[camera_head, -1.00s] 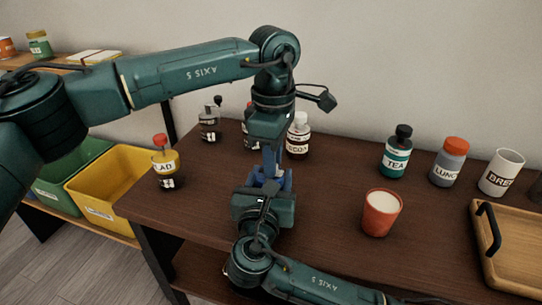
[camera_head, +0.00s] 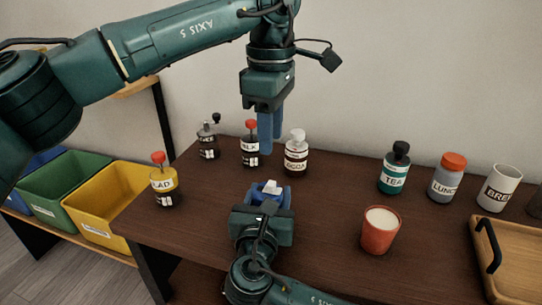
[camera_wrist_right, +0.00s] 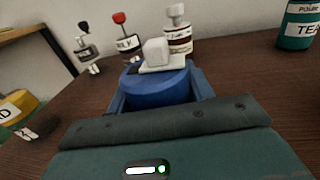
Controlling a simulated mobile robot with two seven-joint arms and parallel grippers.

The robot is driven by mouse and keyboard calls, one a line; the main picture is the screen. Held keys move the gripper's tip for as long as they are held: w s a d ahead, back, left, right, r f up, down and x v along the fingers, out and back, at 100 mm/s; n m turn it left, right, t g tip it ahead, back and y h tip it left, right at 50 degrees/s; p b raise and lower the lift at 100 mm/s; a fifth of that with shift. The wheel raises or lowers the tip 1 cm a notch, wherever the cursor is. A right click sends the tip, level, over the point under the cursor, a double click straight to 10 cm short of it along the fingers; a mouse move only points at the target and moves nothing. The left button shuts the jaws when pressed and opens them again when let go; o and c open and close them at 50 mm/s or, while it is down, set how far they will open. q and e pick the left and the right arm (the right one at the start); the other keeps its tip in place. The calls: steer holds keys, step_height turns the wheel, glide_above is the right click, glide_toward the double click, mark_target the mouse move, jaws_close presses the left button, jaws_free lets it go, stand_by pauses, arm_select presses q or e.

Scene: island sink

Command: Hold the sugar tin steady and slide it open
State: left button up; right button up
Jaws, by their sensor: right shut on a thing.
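The sugar tin, a small blue round tin (camera_head: 257,197), stands on the dark table between the fingers of my right gripper (camera_head: 270,196). A white lid piece with a block-shaped knob (camera_head: 271,187) sits on its top. In the right wrist view, the blue tin (camera_wrist_right: 157,88) fills the space between the fingers, and the white lid piece (camera_wrist_right: 163,67) lies toward its far side. No label shows. My left gripper (camera_head: 269,148) points down above and behind the tin, apart from it and empty. Its fingers overlap in this view, so their gap is unclear.
Behind the tin stand a cocoa bottle (camera_head: 296,155), a red-capped milk bottle (camera_head: 250,149) and a black-topped bottle (camera_head: 208,143). A yellow jar (camera_head: 164,187) is left. A red cup (camera_head: 380,236), tea bottle (camera_head: 394,170) and wooden tray (camera_head: 512,246) are right.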

arm_select(q)
step_height(320, 180, up, 3)
steer(key=shift+f, duration=0.15)
arm_select(e)
steer(key=o, duration=1.1)
